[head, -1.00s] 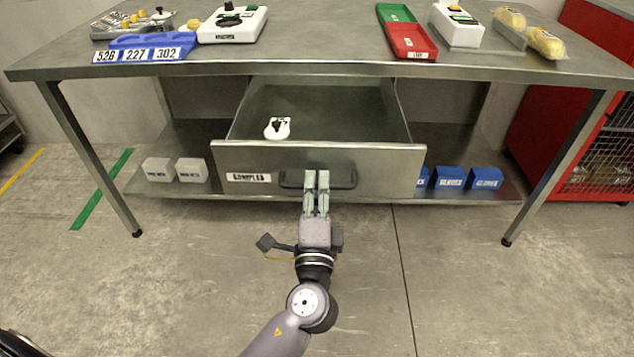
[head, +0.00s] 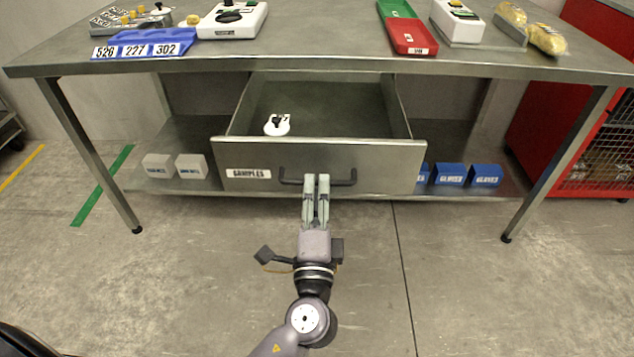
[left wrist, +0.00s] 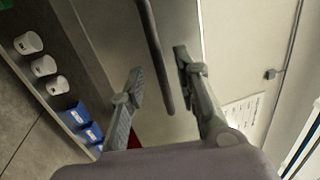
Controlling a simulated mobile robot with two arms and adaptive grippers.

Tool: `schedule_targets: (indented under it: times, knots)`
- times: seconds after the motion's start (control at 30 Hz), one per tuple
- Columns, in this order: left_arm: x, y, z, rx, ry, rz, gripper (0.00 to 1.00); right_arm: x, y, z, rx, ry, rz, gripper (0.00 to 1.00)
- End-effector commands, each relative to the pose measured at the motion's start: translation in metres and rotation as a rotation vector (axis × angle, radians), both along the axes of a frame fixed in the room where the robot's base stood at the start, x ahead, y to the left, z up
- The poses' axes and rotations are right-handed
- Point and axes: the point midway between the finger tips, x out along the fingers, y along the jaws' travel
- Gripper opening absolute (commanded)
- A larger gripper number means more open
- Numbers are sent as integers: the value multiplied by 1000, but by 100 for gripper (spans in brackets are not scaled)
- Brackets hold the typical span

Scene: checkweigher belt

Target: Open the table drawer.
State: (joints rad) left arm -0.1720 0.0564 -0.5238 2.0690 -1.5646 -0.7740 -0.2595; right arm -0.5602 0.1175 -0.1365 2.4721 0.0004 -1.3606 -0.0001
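The table drawer (head: 390,158) stands pulled far out from under the steel table, with its inside in sight. Its front bears a "SAMPLES" label and a dark bar handle (head: 343,181). My left gripper (head: 316,180) is at the middle of the handle, its fingertips overlapping the bar in the head view. In the left wrist view my left gripper's fingers (left wrist: 160,72) are spread apart, and the handle bar (left wrist: 155,50) runs between them in the picture, with gaps on both sides. I cannot tell how deep between the fingers it lies. My right gripper is not in view.
A white object with a black part (head: 277,126) lies in the drawer. The tabletop (head: 310,50) holds a blue tray (head: 150,40), a white device (head: 232,20), red and green trays and yellow packs. Grey and blue blocks sit on the lower shelf. The floor in front is clear.

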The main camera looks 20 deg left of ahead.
Motion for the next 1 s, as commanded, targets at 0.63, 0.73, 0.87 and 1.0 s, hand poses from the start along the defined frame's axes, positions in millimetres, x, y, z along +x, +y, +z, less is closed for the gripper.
schedule_targets:
  times: [0.63,0.73,0.87,1.0]
  knots:
    - [-87,-25,-18,0,1,1,30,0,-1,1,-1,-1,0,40]
    - [-87,-25,-18,0,1,1,30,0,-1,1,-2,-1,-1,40]
    - [-87,-25,-18,0,1,1,30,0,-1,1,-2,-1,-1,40]
    - [-87,-25,-18,0,1,1,30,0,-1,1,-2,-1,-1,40]
